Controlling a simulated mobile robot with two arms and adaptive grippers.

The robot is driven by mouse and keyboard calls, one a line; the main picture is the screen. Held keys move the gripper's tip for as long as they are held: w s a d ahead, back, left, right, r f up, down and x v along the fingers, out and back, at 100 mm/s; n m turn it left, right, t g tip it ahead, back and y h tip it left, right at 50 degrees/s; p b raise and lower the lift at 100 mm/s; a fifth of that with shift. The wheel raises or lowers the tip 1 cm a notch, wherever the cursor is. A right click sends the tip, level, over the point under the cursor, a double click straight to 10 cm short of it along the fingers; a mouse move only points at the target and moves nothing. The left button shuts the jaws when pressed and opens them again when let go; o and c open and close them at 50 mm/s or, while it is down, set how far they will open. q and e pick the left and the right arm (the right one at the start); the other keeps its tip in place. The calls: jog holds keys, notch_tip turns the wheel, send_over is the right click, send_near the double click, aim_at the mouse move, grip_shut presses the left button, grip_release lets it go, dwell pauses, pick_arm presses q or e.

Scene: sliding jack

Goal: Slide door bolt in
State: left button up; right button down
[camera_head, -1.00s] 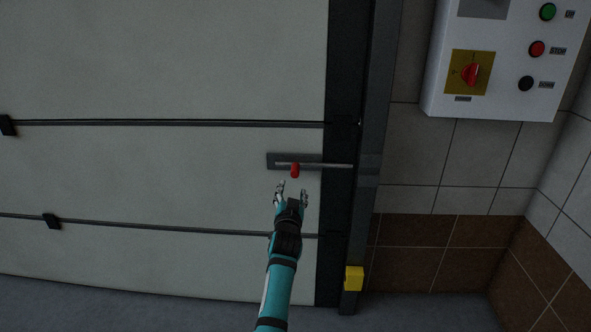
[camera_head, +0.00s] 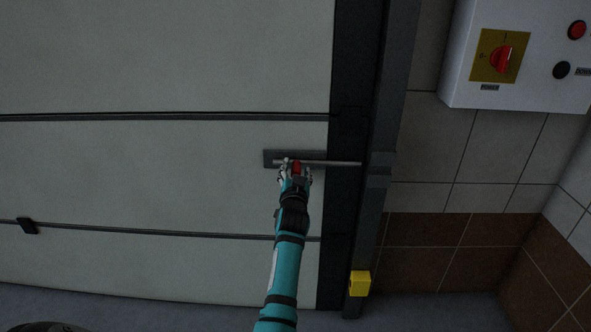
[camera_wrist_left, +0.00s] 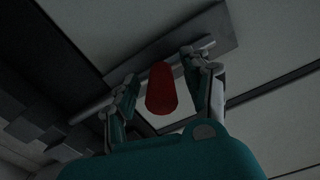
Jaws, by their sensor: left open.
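The door bolt is a thin grey rod (camera_head: 335,163) on a dark backing plate (camera_head: 270,158) fixed to the large pale door. Its red handle (camera_head: 296,167) hangs from the rod near the plate. In the left wrist view the red handle (camera_wrist_left: 161,88) points toward the camera, with the rod (camera_wrist_left: 92,108) behind it. My left gripper (camera_head: 296,173) is at the handle, its two fingers open on either side of it. In the wrist view a gap shows between the handle and each finger (camera_wrist_left: 160,85). The right gripper is not in view.
A dark door edge strip and a grey post (camera_head: 385,120) stand right of the door. A yellow block (camera_head: 360,283) is low on the post. A white control box (camera_head: 460,70) hangs on the tiled wall. Horizontal seams cross the door.

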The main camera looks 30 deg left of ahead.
pick_arm(q)
jog(key=shift+r, duration=0.1)
jog(key=shift+c, duration=0.4)
grip_shut()
jog(key=shift+d, duration=0.1)
